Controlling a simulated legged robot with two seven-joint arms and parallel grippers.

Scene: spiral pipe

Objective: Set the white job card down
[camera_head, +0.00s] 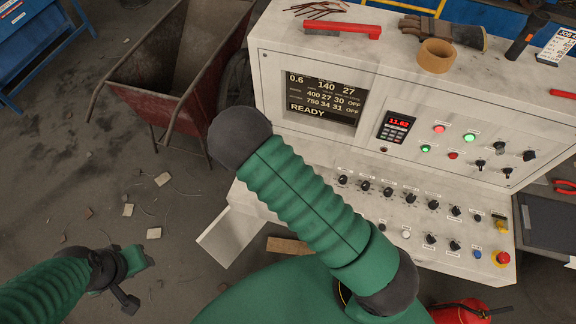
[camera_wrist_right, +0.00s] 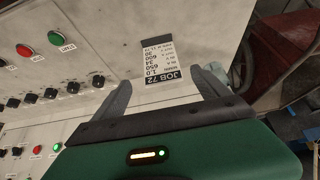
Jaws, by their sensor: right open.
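In the right wrist view a white job card (camera_wrist_right: 159,66) with a black "JOB 72" header and a dark strip at its far end lies against a pale surface, its print upside down. My right gripper (camera_wrist_right: 163,88) is open, one finger on each side of the card's near end; I cannot tell whether either touches it. In the head view my right gripper is out of sight. Another white job card (camera_head: 556,46) is at the console's top right. My left gripper (camera_head: 122,283) is at the lower left; its jaws cannot be made out.
The pale control console (camera_head: 300,133) carries a lit screen (camera_head: 325,100), knobs and buttons. A tape roll (camera_head: 436,56), glove (camera_head: 442,31), flashlight (camera_head: 527,36) and red-handled brush (camera_head: 343,30) lie along its top. A red barrow (camera_head: 180,75) stands left. Scraps litter the floor.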

